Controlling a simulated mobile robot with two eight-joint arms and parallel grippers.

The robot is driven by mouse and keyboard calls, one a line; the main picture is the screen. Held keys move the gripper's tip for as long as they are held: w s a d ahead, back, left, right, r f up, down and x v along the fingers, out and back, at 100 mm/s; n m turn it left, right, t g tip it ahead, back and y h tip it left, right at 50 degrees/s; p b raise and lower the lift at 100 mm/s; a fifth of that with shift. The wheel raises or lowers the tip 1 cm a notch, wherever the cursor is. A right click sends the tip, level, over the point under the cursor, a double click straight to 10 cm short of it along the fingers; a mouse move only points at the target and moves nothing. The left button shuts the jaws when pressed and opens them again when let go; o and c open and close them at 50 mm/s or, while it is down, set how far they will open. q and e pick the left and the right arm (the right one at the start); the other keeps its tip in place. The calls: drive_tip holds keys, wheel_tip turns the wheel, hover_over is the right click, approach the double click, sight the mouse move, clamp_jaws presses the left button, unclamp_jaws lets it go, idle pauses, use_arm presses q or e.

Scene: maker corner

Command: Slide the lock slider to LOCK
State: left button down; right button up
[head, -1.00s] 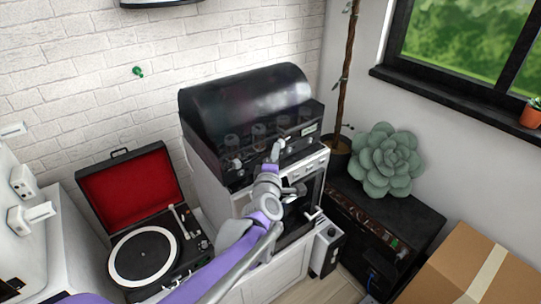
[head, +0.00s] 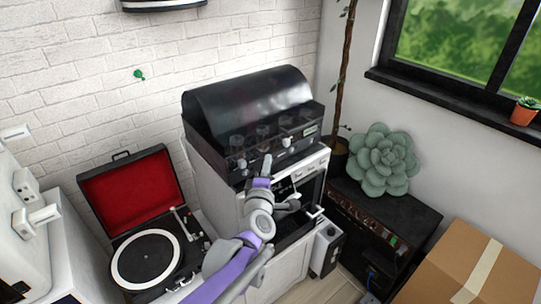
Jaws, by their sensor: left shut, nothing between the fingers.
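A black machine (head: 248,100) with a rounded glossy lid stands on a white cabinet. Its front panel (head: 280,148) has several knobs and a small pale label (head: 310,130) at the right end. I cannot make out the lock slider or its position at this size. My left gripper (head: 267,160) is shut and empty, its tip pointing up just in front of the panel's lower middle. Whether it touches the panel I cannot tell. My purple and grey left arm hides part of the cabinet front below. My right gripper is out of view.
An open record player (head: 150,255) with a red-lined lid stands left of the cabinet. To the right are a black amplifier-like box (head: 400,215) with a succulent (head: 384,160) on it, and a cardboard box (head: 465,265). A window (head: 460,45) is at upper right.

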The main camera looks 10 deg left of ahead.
use_arm(q)
drive_tip(key=s, duration=0.2)
drive_tip(key=s+d, duration=0.1)
drive_tip(key=s, duration=0.2)
drive_tip(key=shift+s+d+f, duration=0.1)
drive_tip(key=shift+s+d, duration=0.15)
drive_tip(key=shift+s, duration=0.15)
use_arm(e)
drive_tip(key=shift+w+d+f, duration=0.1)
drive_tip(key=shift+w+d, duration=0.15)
use_arm(q)
drive_tip(key=s+d+f+m+g+h+p, duration=0.1)
drive_tip(key=s+d+m+g+h+p, duration=0.15)
drive_tip(key=s+m, duration=0.3)
drive_tip(key=s+d+f+m+g+h+p, duration=0.1)
drive_tip(key=s+f+m+g+h+p, duration=0.15)
drive_tip(key=s+m, duration=0.35)
drive_tip(key=s+a+f+m+g+y+p, duration=0.1)
drive_tip(key=s+a+f+m+g, duration=0.2)
drive_tip(key=s, duration=0.4)
drive_tip(key=s+a+f+m+g+y+p, duration=0.1)
drive_tip(key=s+a+f+m+g, duration=0.2)
drive_tip(key=s, duration=0.5)
drive_tip(key=shift+f+m+g+y, duration=0.45)
drive_tip(key=shift+m+g, duration=0.25)
drive_tip(key=shift+m, duration=0.25)
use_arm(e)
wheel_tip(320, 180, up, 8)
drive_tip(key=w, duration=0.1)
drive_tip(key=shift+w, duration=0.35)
